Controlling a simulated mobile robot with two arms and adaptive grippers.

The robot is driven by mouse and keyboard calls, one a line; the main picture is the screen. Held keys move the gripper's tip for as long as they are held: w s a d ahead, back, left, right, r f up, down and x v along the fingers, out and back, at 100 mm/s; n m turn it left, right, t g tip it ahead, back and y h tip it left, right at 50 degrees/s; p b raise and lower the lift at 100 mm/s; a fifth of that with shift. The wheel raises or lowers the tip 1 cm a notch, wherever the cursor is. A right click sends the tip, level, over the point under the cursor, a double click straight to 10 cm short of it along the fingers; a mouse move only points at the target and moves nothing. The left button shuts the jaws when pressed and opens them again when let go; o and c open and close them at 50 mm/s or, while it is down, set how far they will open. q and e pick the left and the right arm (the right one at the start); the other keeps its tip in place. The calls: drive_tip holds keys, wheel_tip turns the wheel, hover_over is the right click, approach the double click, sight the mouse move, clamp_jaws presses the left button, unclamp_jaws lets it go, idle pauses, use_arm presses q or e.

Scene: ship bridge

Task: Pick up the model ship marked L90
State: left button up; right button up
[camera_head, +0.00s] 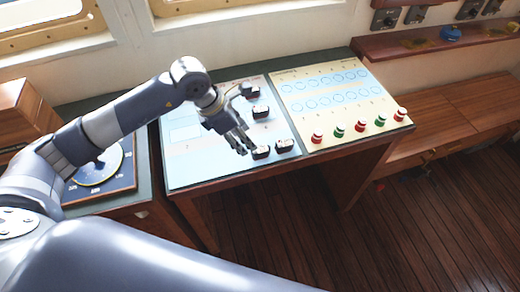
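Several small dark model ships lie on a pale blue chart board on the sloped desk. One ship (250,91) is at the back, one (261,112) lies below it, and two sit near the front edge, a left one (261,153) and a right one (284,145). Their markings are too small to read, so I cannot tell which is L90. My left gripper (247,146) reaches over the board, fingers pointing down, just left of the front left ship. Its fingers look apart, with nothing seen between them. My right gripper is out of view.
Right of the chart, a cream panel (335,90) has printed circles and a row of red and green pegs (360,125). A blue dial instrument (100,165) is at the left. A wooden bench (460,115) and shelf (440,42) are at the right.

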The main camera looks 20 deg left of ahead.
sight(252, 158)
use_arm(q)
drive_tip(key=x, duration=0.2)
drive_tip(key=shift+w+d+f+p, duration=0.15)
drive_tip(key=shift+d+f+p, duration=0.05)
drive_tip(key=shift+f+p, duration=0.25)
drive_tip(key=shift+p, duration=0.15)
drive_tip(key=p+x, duration=0.2)
drive_tip(key=x, duration=0.1)
drive_tip(key=shift+d+f, duration=0.15)
drive_tip(key=shift+f, duration=0.05)
drive_tip(key=shift+w+d+f, duration=0.1)
drive_tip(key=shift+d+f, duration=0.1)
drive_tip(key=shift+f, duration=0.45)
drive_tip(key=c, duration=1)
